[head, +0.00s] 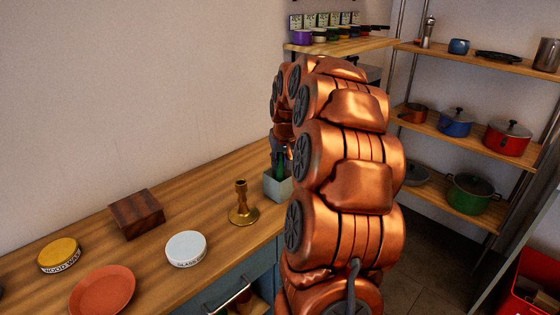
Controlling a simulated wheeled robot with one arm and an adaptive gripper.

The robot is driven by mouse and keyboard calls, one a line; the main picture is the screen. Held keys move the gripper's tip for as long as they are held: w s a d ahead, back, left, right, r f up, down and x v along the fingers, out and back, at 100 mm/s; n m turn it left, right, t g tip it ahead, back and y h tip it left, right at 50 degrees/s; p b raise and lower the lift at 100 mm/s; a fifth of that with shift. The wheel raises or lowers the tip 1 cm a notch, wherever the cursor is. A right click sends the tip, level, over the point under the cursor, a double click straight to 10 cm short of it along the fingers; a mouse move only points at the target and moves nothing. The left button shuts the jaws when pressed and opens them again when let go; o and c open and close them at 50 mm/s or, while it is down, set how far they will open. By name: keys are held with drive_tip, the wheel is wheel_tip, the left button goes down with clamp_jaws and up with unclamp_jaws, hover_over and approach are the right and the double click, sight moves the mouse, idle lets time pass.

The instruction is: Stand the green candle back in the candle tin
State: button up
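A small grey-blue square container (277,187) stands on the wooden counter, just left of my copper arm. No other green candle can be made out. I cannot tell whether this container is the candle tin. My arm covers the middle of the head view and hides what lies behind it.
On the counter are a brass candlestick (242,204), a white round tin (186,249), a dark wooden block (137,213), a yellow wax tin (59,254) and a terracotta saucer (102,290). Shelves with pots (480,140) stand at right. A red crate (530,285) is low at right.

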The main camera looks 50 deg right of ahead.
drive_tip(key=o, duration=0.5)
drive_tip(key=v, duration=1.2)
drive_tip(key=shift+w+a, duration=0.1)
drive_tip(key=shift+a, duration=0.1)
idle(0.3)
